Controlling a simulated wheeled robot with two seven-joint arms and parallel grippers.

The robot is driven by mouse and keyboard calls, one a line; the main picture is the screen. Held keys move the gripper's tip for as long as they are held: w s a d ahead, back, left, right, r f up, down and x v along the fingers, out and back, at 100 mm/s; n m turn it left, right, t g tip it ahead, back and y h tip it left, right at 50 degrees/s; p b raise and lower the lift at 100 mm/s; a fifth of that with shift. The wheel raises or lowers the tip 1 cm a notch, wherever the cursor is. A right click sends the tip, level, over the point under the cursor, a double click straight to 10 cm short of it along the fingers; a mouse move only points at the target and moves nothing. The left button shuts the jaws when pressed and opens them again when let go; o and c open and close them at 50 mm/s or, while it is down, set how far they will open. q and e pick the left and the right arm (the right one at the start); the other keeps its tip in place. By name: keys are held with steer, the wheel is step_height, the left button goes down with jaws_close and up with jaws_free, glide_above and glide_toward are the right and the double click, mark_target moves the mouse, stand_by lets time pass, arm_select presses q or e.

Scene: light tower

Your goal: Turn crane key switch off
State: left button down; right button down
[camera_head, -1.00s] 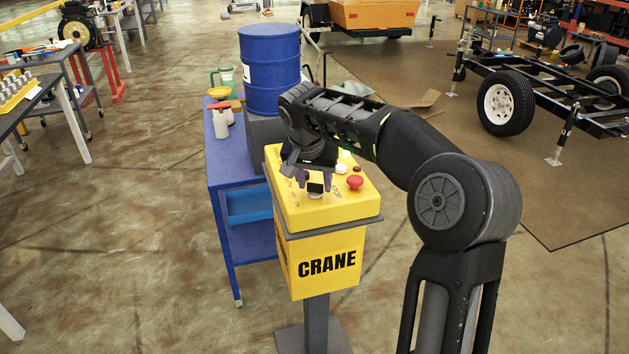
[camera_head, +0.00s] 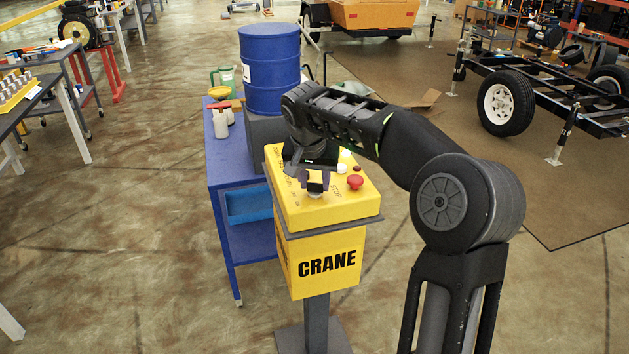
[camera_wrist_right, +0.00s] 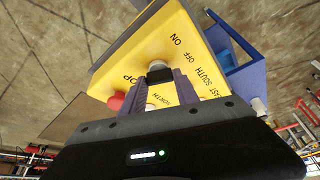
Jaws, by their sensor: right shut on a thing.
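The yellow crane control box (camera_head: 326,267) stands on a grey post, with its sloped top panel facing up. The key switch (camera_head: 315,190) is a small black knob on a light round base near the panel's front edge. It also shows in the right wrist view (camera_wrist_right: 158,72), beside the letters ON and OFF. My right gripper (camera_head: 315,182) reaches over the panel from above. Its two purple-grey fingers (camera_wrist_right: 171,80) are shut on the key switch knob. The fingers hide part of the knob, so its exact angle is hard to tell. My left gripper is not in view.
A red stop button (camera_head: 355,182) and white buttons (camera_head: 341,169) sit close to the right of my fingers. A blue table (camera_head: 228,171) with a blue barrel (camera_head: 270,70) stands behind and left of the box. Open floor lies at the front left.

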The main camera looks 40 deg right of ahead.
steer(key=shift+n+y, duration=0.3)
steer(key=shift+n, duration=0.5)
steer(key=n+t, duration=0.1)
steer(key=n, duration=0.1)
steer(key=shift+d+n+y, duration=0.1)
steer(key=shift+n+y, duration=0.2)
steer(key=shift+y, duration=0.1)
steer(key=n+y+p, duration=0.1)
steer(key=n, duration=0.2)
steer(key=shift+d+r, duration=0.1)
steer(key=shift+n+y+p, duration=0.55)
steer(key=shift+n+y, duration=0.35)
steer(key=shift+n, duration=1.2)
steer(key=c, duration=0.9)
jaws_free()
